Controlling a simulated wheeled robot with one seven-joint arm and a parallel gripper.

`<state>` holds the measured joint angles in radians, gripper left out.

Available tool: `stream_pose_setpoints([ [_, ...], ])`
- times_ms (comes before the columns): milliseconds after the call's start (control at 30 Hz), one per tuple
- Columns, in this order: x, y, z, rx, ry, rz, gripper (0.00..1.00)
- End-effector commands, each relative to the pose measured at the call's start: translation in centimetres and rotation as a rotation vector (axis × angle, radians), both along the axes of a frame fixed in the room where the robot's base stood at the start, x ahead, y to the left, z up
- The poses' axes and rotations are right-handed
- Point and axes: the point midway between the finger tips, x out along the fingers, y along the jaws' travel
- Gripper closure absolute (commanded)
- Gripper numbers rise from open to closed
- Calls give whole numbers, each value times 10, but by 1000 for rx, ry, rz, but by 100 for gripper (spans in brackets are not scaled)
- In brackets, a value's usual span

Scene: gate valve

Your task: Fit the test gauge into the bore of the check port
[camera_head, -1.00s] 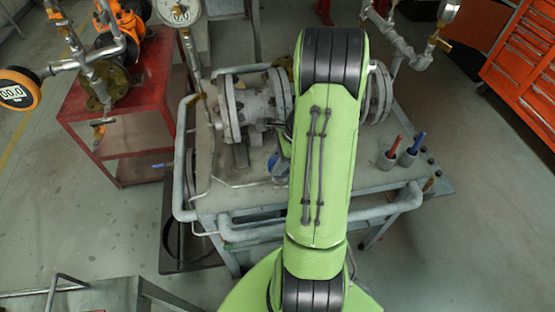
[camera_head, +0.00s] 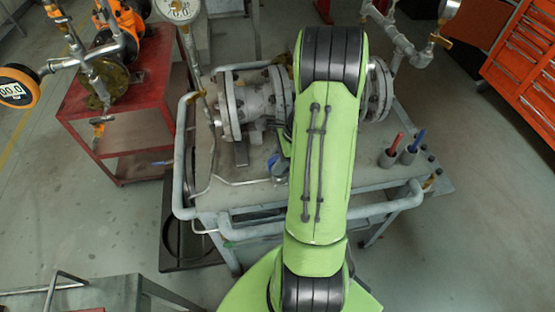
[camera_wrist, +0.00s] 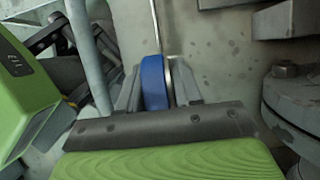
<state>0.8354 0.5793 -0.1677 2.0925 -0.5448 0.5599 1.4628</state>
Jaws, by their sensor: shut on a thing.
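A bit of blue also shows beside my arm in the head view (camera_head: 278,163), over the table's near part. The grey gate valve (camera_head: 258,102) with bolted flanges lies on the table, partly hidden by my arm. A flange edge shows at the right of the wrist view (camera_wrist: 292,105). I cannot pick out the check port or its bore; the gauge's lower end is hidden too.
The grey table (camera_head: 245,195) has a pipe rail (camera_head: 330,222) along its near edge. A thin metal tube (camera_head: 240,182) runs along its left part. Red and blue tools (camera_head: 403,148) stand in holders at right. A red cart (camera_head: 125,130) stands left, an orange cabinet (camera_head: 525,70) right.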

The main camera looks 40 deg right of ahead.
Motion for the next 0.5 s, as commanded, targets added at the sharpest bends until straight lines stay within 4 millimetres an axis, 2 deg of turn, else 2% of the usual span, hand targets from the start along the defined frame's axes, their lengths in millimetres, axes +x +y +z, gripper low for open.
stream_pose_setpoints([
  [100,0,0,0,0,0,1,100],
  [133,0,0,0,0,0,1,64],
  [300,0,0,0,0,0,0,38],
  [500,0,0,0,0,0,0,36],
])
